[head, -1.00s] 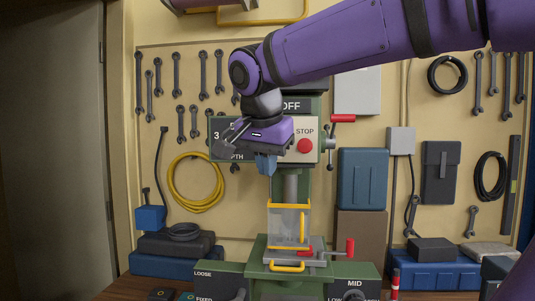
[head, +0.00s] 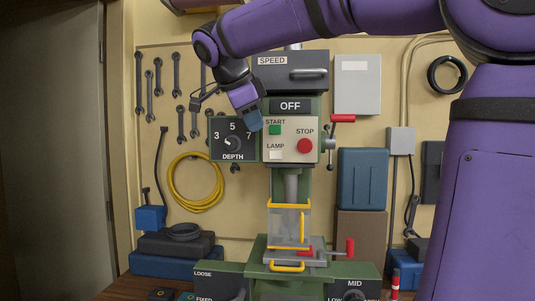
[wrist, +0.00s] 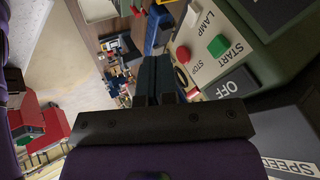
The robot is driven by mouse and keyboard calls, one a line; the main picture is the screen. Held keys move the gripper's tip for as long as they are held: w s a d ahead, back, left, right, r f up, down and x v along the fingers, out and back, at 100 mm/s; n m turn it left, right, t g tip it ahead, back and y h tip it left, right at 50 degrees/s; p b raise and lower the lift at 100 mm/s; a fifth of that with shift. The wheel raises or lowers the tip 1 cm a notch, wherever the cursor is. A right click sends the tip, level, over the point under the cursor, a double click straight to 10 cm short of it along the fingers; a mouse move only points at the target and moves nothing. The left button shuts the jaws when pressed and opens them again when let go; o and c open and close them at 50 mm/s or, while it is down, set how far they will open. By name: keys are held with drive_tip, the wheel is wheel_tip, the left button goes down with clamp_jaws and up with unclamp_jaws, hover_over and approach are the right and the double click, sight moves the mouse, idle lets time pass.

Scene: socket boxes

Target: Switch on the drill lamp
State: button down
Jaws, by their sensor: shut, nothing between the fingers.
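The green drill press has a cream control panel (head: 291,139) facing me. The lamp switch (head: 275,155) is a small pale square under the word LAMP, at the panel's lower left. It is plain to see in the head view, with nothing covering it. My gripper (head: 254,124) is shut and empty, its blue fingers pointing down at the panel's upper left edge, above and left of the lamp switch. I cannot tell if it touches the panel. In the wrist view the shut fingers (wrist: 155,76) show beside the panel, with the LAMP label (wrist: 204,22) at upper right.
The green START button (head: 275,129) and red STOP button (head: 305,146) sit close to the lamp switch. A depth dial (head: 232,142) is at left, and a red-handled lever (head: 342,118) juts out at right. The display above reads OFF (head: 290,106). A clear guard (head: 288,225) stands below.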

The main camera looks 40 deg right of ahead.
drive_tip(key=x, duration=0.3)
drive_tip(key=w+x, duration=0.1)
drive_tip(key=x, duration=0.3)
drive_tip(key=w+r+x, duration=0.1)
drive_tip(key=x, duration=0.3)
drive_tip(key=shift+d+f, duration=0.15)
drive_tip(key=shift+d, duration=0.25)
drive_tip(key=shift+w+d, duration=0.45)
drive_tip(key=shift+w, duration=0.1)
